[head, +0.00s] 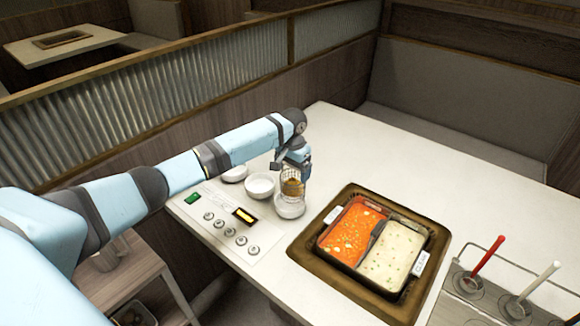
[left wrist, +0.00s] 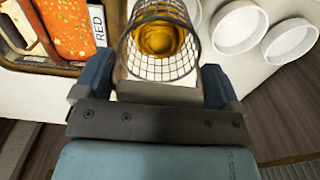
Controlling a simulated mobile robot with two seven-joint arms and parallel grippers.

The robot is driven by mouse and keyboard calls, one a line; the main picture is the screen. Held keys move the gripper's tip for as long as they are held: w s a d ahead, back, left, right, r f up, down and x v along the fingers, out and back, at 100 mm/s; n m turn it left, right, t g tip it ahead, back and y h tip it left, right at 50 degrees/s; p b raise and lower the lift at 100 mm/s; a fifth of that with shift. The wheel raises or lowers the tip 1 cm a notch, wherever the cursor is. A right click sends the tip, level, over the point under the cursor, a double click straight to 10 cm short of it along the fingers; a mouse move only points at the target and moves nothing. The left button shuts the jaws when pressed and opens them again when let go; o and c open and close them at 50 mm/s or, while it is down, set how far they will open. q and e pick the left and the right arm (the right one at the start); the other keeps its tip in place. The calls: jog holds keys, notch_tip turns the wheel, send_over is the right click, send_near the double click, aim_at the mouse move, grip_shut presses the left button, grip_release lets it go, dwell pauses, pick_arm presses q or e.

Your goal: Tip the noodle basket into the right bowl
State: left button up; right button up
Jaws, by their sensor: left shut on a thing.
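The wire noodle basket (head: 291,174) shows a yellow-brown clump of noodles (head: 292,188) in it. My left gripper (head: 297,160) is shut on the basket and holds it above the right bowl (head: 290,208), a white one at the right end of a row. In the left wrist view the mesh basket (left wrist: 183,66) sits between the fingers, with the noodles (left wrist: 157,38) inside. I cannot tell exactly how far the basket is tilted. It partly hides the right bowl there. My right gripper is not in view.
Two more white bowls, the middle bowl (head: 260,187) and the left bowl (head: 234,174), stand to the left. A two-part pot of red and white broth (head: 365,275) is set in the table to the right.

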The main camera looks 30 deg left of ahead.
aim_at(290, 170)
pick_arm(q)
jog(key=shift+w+a+r, duration=0.3)
jog(key=shift+w+a, duration=0.25)
jog(key=shift+a, duration=0.05)
jog(key=shift+w+a+r, duration=0.3)
jog(key=shift+w+a, duration=0.2)
jog(key=shift+a, duration=0.1)
notch_tip(290, 170, down, 3)
jog(key=b, duration=0.4)
jog(key=shift+f, duration=2.55)
